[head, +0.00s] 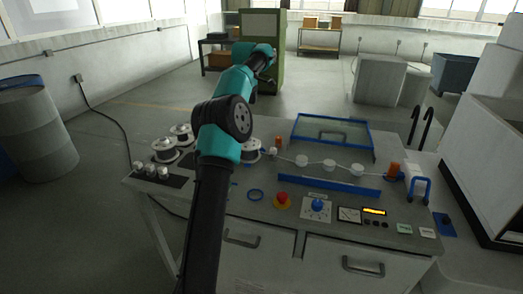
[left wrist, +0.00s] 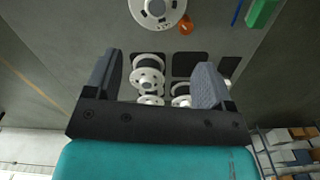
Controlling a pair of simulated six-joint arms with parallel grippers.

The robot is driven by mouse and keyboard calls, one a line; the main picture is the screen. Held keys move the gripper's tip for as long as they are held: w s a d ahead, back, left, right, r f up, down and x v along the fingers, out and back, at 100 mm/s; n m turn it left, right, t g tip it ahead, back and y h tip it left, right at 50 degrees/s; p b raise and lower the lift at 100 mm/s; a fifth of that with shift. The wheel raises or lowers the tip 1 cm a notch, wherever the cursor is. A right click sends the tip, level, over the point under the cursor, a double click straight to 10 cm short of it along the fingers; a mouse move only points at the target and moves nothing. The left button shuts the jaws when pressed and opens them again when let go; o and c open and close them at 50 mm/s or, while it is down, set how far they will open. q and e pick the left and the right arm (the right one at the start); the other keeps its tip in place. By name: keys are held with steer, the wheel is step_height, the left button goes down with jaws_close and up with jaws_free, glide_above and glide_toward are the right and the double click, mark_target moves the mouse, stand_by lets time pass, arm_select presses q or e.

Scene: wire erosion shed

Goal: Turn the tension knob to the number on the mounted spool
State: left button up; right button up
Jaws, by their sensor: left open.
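The tension knob (head: 317,205) is blue and sits on a white dial plate on the front panel of the bench; its pointer setting is too small to read. A white-flanged spool (head: 250,149), which seems to be the mounted one, stands partly hidden behind my left arm at the start of the wire path. A large white spool (left wrist: 157,9) is cut off at the top of the left wrist view; I can read no number on it. My left gripper (left wrist: 160,62) is open and empty, above the bench and far from the knob. My right gripper is not in view.
Several loose spools (head: 165,150) stand at the bench's left. A red stop button (head: 282,199) is left of the knob; a lit display (head: 374,211) is right of it. A blue bar (head: 330,184) and blue-framed clear panel (head: 333,135) lie behind.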

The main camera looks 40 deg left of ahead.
arm_select(q)
steer(key=shift+a+r+n, duration=0.3)
steer(key=shift+r+n, duration=0.1)
steer(key=shift+r, duration=0.05)
steer(key=shift+f, duration=0.15)
glide_toward(248, 148)
steer(key=w+a+f, duration=0.2)
steer(key=shift+w+a+f, duration=0.1)
steer(key=shift+w+a, duration=0.1)
steer(key=shift+a, duration=0.15)
steer(key=shift+f, duration=0.1)
steer(key=shift+w+d+f, duration=0.1)
steer(key=shift+f, duration=1.1)
steer(key=shift+w+f, duration=0.15)
steer(key=shift+f, duration=1.1)
steer(key=shift+c, duration=0.3)
jaws_close()
